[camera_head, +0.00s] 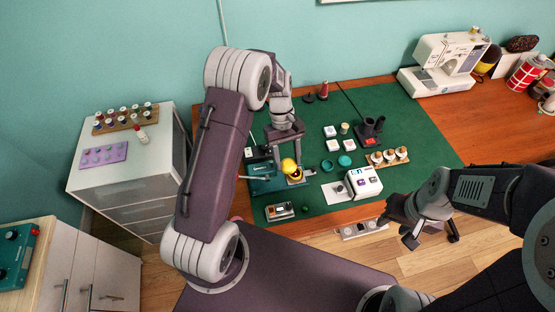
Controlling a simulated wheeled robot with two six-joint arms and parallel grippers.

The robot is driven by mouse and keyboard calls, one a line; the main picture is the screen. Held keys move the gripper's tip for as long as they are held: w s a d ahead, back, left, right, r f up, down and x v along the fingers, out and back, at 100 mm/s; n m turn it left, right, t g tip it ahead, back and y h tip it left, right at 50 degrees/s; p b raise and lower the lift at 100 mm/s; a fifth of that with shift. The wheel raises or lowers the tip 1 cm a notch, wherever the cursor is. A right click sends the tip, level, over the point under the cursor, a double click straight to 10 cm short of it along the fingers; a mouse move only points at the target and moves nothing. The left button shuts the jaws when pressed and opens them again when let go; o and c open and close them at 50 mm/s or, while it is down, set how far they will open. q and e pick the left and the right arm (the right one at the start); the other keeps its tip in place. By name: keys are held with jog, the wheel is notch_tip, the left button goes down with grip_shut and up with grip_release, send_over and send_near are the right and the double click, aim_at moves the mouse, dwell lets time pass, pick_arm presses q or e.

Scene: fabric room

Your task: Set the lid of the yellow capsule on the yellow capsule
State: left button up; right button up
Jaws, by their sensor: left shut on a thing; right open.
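My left gripper (289,168) reaches down over the green mat (410,120) and is shut on a rounded yellow piece (289,165), which looks like the lid of the yellow capsule. More yellow (297,175) shows just below and to the right of it, over a small teal-and-tan fixture, and may be the yellow capsule. The fingers partly hide this spot, and I cannot tell whether the two yellow parts touch. My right gripper (431,241) is open and empty, off the table's front edge at the right.
A white box device (363,183) stands right of the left gripper. A sewing machine (445,62) is at the back right. The mat's right part is clear.

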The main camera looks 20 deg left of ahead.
pick_arm(q)
jog(key=w+f+n+t, duration=0.1)
jog(key=f+n, duration=0.1)
jog(key=n, duration=0.2)
jog(key=w+f+n+t+h+b, duration=0.1)
jog(key=w+f+n+t, duration=0.1)
jog(key=n, duration=0.3)
jog(key=w+d+f+n+t, duration=0.1)
jog(key=w+f+n, duration=0.1)
jog(key=n, duration=0.2)
jog(key=shift+w+d+f+n+b, duration=0.1)
jog(key=shift+w+f+n+b, duration=0.05)
jog(key=shift+w+n+b, duration=0.2)
jog(key=shift+s+a+f+n+t+h, duration=0.2)
jog(key=shift+a+n+t+h, duration=0.05)
jog(key=shift+a+t+h, duration=0.05)
jog(key=shift+d+f+b, duration=0.1)
jog(key=shift+f+b, duration=0.3)
notch_tip(320, 180, down, 5)
jog(key=b, duration=0.5)
jog(key=shift+p, duration=0.4)
jog(key=shift+r, duration=0.15)
jog(key=shift+r+p, duration=0.7)
jog(key=shift+p, duration=0.1)
